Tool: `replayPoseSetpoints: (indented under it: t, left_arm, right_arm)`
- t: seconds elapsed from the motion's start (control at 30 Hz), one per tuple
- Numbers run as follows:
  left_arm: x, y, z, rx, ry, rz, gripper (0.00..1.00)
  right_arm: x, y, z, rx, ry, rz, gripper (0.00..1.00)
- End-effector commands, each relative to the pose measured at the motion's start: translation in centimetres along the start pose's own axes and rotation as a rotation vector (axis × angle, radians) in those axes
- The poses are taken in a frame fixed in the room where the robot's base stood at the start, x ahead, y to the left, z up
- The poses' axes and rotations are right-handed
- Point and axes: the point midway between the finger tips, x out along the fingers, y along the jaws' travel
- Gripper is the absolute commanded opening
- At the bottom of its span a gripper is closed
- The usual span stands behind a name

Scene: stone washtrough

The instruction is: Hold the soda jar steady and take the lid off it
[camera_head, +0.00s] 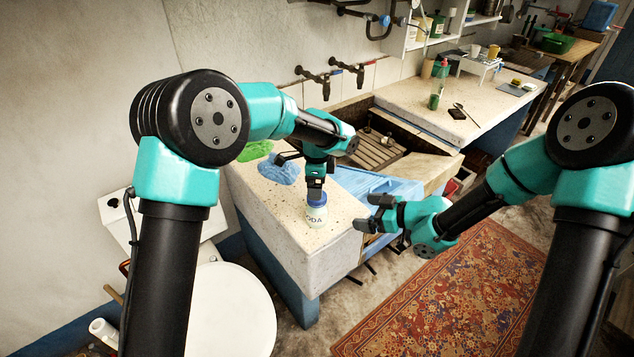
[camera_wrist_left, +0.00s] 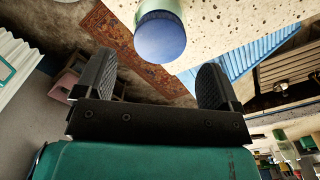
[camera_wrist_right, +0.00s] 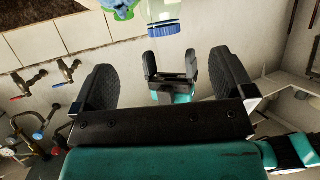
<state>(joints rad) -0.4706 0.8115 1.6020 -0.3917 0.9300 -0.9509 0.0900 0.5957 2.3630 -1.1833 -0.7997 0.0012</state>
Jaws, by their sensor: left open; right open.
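The soda jar (camera_head: 317,215) is a small pale jar with part of a dark label, upright on the near stone slab. Its blue lid (camera_head: 316,199) is on it; the lid (camera_wrist_left: 160,38) also shows in the left wrist view, ahead of the fingers. My left gripper (camera_head: 315,186) points down just above the lid, open, with nothing between its fingers. My right gripper (camera_head: 369,212) is to the right of the jar, open and empty, its fingers pointing towards the jar with a gap between. The right wrist view shows the jar's lid (camera_wrist_right: 164,28) and my open left gripper (camera_wrist_right: 170,66).
A blue cloth (camera_head: 280,168) and a green cloth (camera_head: 258,150) lie behind the jar on the slab (camera_head: 275,200). The washtrough (camera_head: 378,150) lies beyond, with taps (camera_head: 322,80) above. A patterned rug (camera_head: 450,295) covers the floor.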

Motion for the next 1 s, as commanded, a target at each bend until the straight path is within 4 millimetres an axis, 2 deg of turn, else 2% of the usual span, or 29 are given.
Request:
replayPoseSetpoints:
  t: [0.13, 0.4, 0.57, 0.77, 0.87, 1.0]
  left_arm:
    - [0.0, 0.0, 0.0, 0.000, 0.000, 0.000, 0.88]
    - [0.0, 0.0, 0.0, 0.000, 0.000, 0.000, 0.88]
    - [0.0, 0.0, 0.0, 0.000, 0.000, 0.000, 1.00]
    - [0.0, 0.0, 0.0, -0.001, 0.000, 0.000, 1.00]
    - [0.2, 0.0, 0.0, -0.023, 0.000, 0.001, 1.00]
    - [0.9, 0.1, -0.1, -0.123, -0.001, 0.005, 1.00]
  right_arm:
    - [-1.1, 0.0, 0.0, 0.000, 0.000, 0.000, 1.00]
    - [-1.2, -0.1, 0.0, 0.000, 0.000, -0.001, 1.00]
    - [-1.2, -0.1, 0.0, 0.000, 0.000, -0.001, 1.00]
    - [-1.2, 0.0, 0.1, 0.000, -0.001, 0.000, 1.00]
    - [-1.5, 0.4, 0.6, 0.007, -0.015, 0.017, 1.00]
    - [-3.1, 2.0, 3.0, 0.038, -0.084, 0.091, 1.00]
